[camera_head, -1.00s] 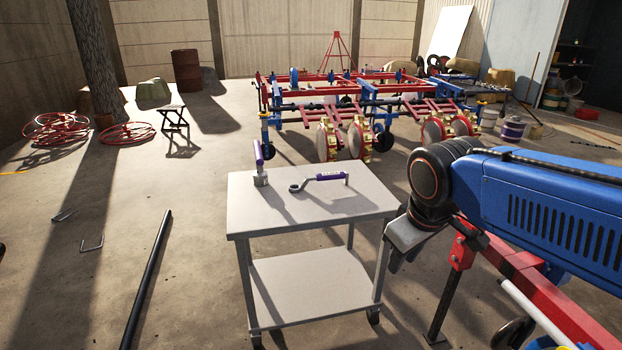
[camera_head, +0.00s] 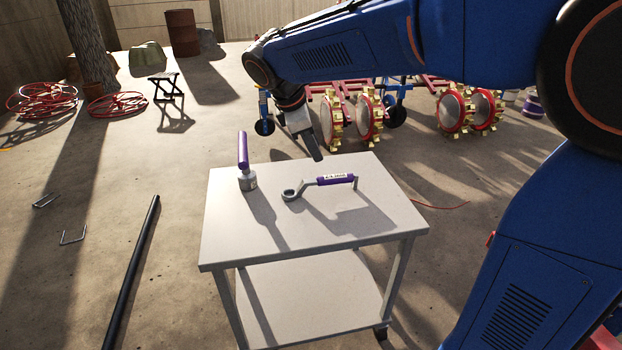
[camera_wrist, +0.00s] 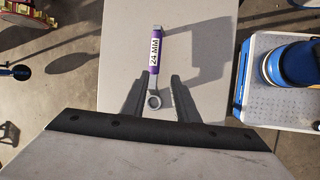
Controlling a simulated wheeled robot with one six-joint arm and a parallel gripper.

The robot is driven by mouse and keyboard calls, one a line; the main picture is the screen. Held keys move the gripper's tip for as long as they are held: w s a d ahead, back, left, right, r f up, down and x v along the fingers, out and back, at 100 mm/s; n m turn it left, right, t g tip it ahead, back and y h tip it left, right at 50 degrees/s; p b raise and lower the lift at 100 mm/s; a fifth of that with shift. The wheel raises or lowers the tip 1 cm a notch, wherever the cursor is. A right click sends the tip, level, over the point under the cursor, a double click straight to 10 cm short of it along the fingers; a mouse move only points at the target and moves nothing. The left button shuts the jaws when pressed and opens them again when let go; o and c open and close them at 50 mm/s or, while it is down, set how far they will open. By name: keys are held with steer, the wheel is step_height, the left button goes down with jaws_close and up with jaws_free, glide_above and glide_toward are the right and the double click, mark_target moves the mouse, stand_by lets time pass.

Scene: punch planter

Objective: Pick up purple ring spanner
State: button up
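The purple ring spanner (camera_head: 322,183) lies on the top of a grey cart (camera_head: 350,230). It has a purple grip with a white label and a steel ring at its left end. In the wrist view its label reads "24 MM" and its ring (camera_wrist: 153,101) appears between my two fingers. My gripper (camera_head: 312,150) hangs above the back edge of the cart, apart from the spanner. In the wrist view my gripper (camera_wrist: 154,85) is open, with a finger on each side of the spanner's ring end in the picture.
A second purple-handled tool (camera_head: 243,165) stands upright on a steel socket, left of the spanner. A red and blue planter (camera_head: 350,105) stands behind the cart. A black pipe (camera_head: 132,270) lies on the floor at left. The front of the cart top is clear.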

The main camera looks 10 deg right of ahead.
steer(key=w, duration=0.1)
glide_toward(329, 177)
steer(key=x, duration=0.6)
steer(key=shift+w+a+f, duration=0.1)
steer(key=shift+w+f, duration=0.05)
steer(key=shift+f, duration=0.1)
steer(key=shift+d+x, duration=0.2)
steer(key=shift+x, duration=2.45)
steer(key=shift+r, duration=0.1)
jaws_close()
